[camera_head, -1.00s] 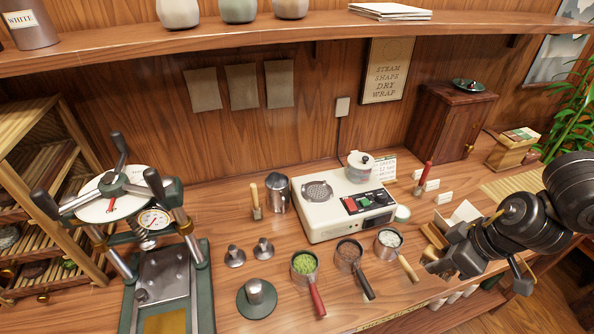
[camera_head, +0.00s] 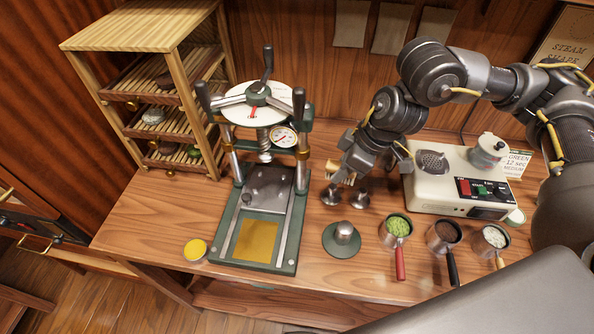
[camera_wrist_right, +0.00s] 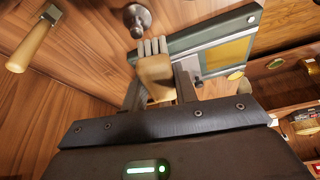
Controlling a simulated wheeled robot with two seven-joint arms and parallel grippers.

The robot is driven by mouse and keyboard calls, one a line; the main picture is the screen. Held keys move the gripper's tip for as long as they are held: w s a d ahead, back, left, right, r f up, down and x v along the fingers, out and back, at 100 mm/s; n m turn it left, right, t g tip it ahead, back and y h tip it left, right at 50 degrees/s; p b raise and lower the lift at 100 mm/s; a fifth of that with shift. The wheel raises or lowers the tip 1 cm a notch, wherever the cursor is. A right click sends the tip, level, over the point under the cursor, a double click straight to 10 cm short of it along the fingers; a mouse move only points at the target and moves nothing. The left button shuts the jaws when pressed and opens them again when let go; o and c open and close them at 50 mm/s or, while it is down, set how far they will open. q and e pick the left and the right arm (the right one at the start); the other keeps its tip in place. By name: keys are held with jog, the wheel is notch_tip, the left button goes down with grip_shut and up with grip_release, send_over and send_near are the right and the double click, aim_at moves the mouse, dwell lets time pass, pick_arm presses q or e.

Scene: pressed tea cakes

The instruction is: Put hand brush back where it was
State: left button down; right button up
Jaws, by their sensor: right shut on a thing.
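The hand brush, a pale wooden block with light bristles (camera_wrist_right: 155,78), is between the fingers of my right gripper (camera_wrist_right: 160,90) in the right wrist view. The gripper is shut on it. The brush shows only as a small tan patch there. I cannot tell a marked resting place for the brush. My left gripper is not in view.
A green-based weight (camera_head: 342,239), three handled cups (camera_head: 398,228) and the steamer (camera_head: 444,191) stand to the right. A yellow-topped tin (camera_head: 195,250) sits left of the press. Bare table lies left of the press.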

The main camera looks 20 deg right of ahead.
jog(key=shift+w+a, duration=0.1)
jog(key=shift+a, duration=0.1)
jog(key=shift+w, duration=0.25)
jog(key=w+d+f+n+p, duration=0.1)
jog(key=w+d+f, duration=0.15)
jog(key=w, duration=0.35)
jog(key=w+d+f+n+p, duration=0.1)
jog(key=w+d, duration=0.2)
jog(key=w, duration=0.2)
jog(key=shift+g+y, duration=0.3)
jog(key=f, duration=0.3)
jog(key=f+b, duration=0.1)
jog(key=f, duration=0.2)
jog(key=shift+w+a+f, duration=0.15)
jog(key=shift+a, duration=0.05)
jog(key=shift+f+b, duration=0.35)
jog(key=shift+f, duration=1.7)
jog(key=shift+f, duration=0.1)
jog(key=o, duration=0.9)
jog(key=shift+f, duration=0.1)
jog(key=shift+o, duration=0.2)
